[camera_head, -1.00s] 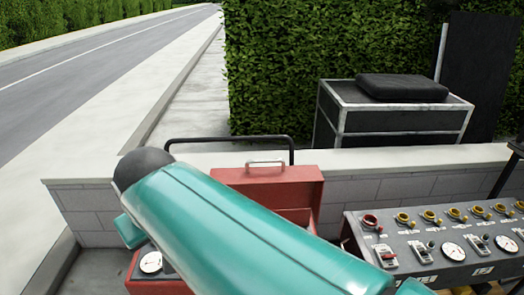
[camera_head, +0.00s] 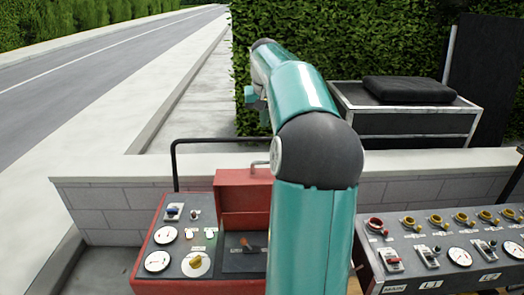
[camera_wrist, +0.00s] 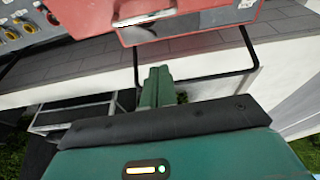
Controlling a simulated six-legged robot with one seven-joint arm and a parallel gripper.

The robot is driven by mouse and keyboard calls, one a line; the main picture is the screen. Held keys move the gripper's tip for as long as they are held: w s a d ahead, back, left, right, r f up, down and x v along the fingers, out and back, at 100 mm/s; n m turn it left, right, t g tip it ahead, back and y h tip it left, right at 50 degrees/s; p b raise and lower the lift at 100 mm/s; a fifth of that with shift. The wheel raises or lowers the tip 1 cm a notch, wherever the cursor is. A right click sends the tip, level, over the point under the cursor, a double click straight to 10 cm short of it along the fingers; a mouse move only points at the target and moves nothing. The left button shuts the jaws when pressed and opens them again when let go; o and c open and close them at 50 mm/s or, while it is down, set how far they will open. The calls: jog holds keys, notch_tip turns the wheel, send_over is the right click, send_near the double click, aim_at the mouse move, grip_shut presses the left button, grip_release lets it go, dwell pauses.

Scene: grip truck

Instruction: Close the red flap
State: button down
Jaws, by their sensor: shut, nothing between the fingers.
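The red flap (camera_head: 243,190) stands raised at the back of a red control box (camera_head: 150,283). It leaves a switch panel with an orange-tipped lever (camera_head: 246,243) uncovered. A metal handle (camera_head: 261,164) is on the flap's top edge, partly hidden by my arm. In the wrist view the red flap (camera_wrist: 190,22) and its handle (camera_wrist: 145,16) are at the top. My gripper (camera_wrist: 158,72) has its green fingers together and empty, pointing toward the flap and apart from it. In the head view my arm hides the flap's right side.
A black rail (camera_head: 175,160) stands behind the box by a low block wall (camera_head: 110,205). A grey control console (camera_head: 440,255) with several knobs and gauges is at the right. A crate with a black cushion (camera_head: 409,90) stands behind the wall, beside the hedge.

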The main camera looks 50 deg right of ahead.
jog(key=f, duration=0.3)
jog(key=d+f, duration=0.1)
jog(key=f, duration=0.3)
jog(key=s+d+f, duration=0.1)
jog(key=f, duration=0.3)
jog(key=shift+f, duration=0.35)
jog(key=shift+s+a, duration=0.1)
jog(key=shift+a, duration=0.2)
